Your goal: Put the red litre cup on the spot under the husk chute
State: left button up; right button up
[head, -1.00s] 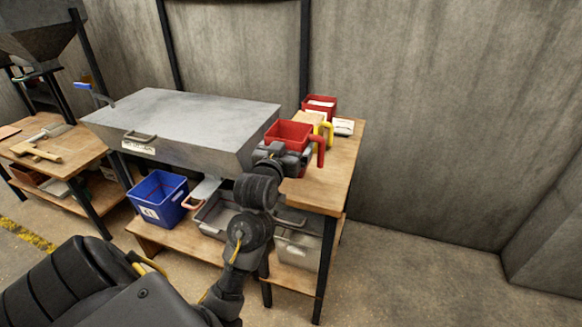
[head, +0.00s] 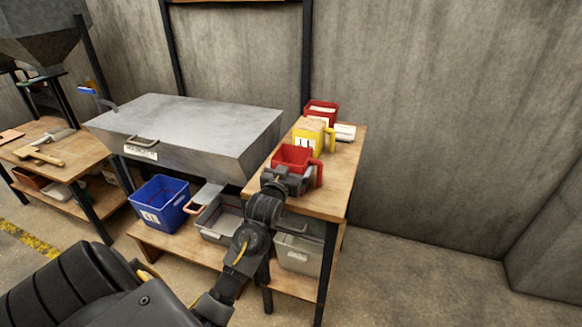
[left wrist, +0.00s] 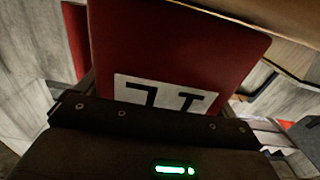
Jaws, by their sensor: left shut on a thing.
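The red litre cup (head: 293,157), an open-topped square cup with a red handle at its right, is in my left gripper (head: 283,176), at the front of the right-hand wooden table. My left gripper is shut on it. In the left wrist view, the cup's red wall (left wrist: 180,45) fills the middle, with a white label bearing black marks. I cannot tell whether the cup's base touches the table. My right gripper is not in view.
A yellow cup (head: 309,141) full of grain stands behind the red cup, and another red container (head: 323,107) farther back. The grey metal box (head: 190,120) is at the left.

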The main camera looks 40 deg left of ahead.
pick_arm(q)
jog(key=shift+f, duration=0.1)
jog(key=o, duration=0.8)
